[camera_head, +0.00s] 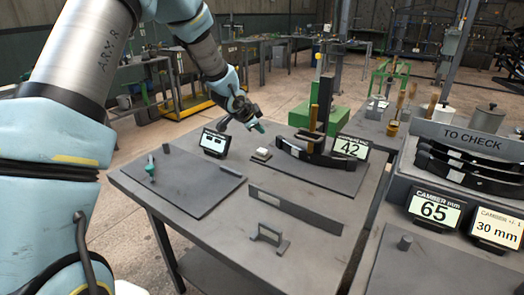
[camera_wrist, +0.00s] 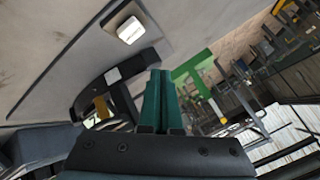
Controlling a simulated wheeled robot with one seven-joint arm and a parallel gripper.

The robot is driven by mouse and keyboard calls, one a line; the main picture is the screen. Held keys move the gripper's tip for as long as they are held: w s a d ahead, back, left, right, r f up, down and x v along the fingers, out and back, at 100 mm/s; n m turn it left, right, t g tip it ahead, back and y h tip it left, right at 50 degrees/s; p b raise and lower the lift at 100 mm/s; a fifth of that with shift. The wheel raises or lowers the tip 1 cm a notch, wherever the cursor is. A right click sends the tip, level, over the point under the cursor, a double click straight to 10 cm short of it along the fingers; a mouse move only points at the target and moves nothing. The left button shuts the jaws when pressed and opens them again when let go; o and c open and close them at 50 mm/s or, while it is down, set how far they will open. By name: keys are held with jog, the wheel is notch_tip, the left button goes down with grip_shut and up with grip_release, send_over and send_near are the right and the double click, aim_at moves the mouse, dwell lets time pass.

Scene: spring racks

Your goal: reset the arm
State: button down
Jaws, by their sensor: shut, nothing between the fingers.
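My arm reaches in from the left in the head view. My gripper (camera_head: 258,127) is raised near the far left edge of the grey table (camera_head: 150,204), beside a small display. Its green fingers (camera_wrist: 160,100) are together in the wrist view, with nothing between them.
A dark curved spring (camera_head: 300,155) lies by a display reading 42 (camera_head: 350,149). A small display (camera_head: 214,143) stands at the left. A "TO CHECK" rack (camera_head: 470,140) stands right, with displays reading 65 (camera_head: 435,210) and 30 mm (camera_head: 497,228).

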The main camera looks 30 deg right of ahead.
jog(key=s+a+r+n+y, duration=0.1)
jog(key=a+r+n+y, duration=0.2)
jog(key=a, duration=1)
jog(key=s+a+n+y, duration=0.15)
jog(key=a+n, duration=0.45)
jog(key=a, duration=0.6)
jog(key=s+a+n+g+y, duration=0.3)
jog(key=s+a+n, duration=0.6)
jog(key=s+a, duration=0.7)
jog(key=a, duration=0.2)
jog(key=shift+s+a+r+n+g, duration=0.3)
jog(key=shift+s+r+n, duration=0.05)
jog(key=shift+r+n, duration=0.05)
